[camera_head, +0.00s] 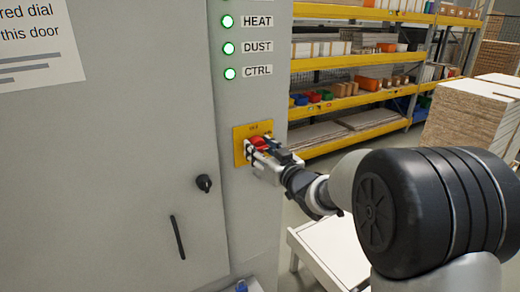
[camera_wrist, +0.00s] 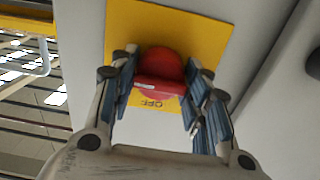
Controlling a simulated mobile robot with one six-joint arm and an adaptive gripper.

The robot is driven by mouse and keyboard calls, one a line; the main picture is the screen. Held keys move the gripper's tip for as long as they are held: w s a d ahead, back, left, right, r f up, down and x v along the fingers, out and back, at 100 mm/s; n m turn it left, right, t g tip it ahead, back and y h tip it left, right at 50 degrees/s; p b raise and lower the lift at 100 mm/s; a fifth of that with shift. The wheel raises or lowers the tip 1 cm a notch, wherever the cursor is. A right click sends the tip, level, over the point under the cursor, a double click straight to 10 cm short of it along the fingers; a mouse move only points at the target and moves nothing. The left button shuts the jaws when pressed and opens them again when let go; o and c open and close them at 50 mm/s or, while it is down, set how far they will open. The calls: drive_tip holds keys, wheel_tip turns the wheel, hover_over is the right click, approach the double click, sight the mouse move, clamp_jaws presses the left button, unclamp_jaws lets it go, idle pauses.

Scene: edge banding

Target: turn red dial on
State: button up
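The red dial (camera_head: 259,143) sits on a yellow plate (camera_head: 239,152) on the grey cabinet's front. My gripper (camera_head: 262,147) reaches it from the right and partly hides it. In the wrist view the red dial (camera_wrist: 160,68) lies between the two fingers of my gripper (camera_wrist: 162,75). The fingers are closed in on either side, and the dial's raised grip spans the gap and appears to touch both pads. On the yellow plate (camera_wrist: 203,30) an upside-down OFF label (camera_wrist: 152,102) shows below the dial in the wrist view.
Green lamps marked HEAT, DUST and CTRL (camera_head: 229,73) glow above the dial. A black knob (camera_head: 204,183) and a handle (camera_head: 178,237) are on the cabinet door at left. Shelves (camera_head: 345,100), a stack of boards (camera_head: 462,118) and a white table (camera_head: 325,250) stand to the right.

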drive_tip(key=o, duration=0.4)
drive_tip(key=shift+o, duration=0.2)
drive_tip(key=v, duration=1.2)
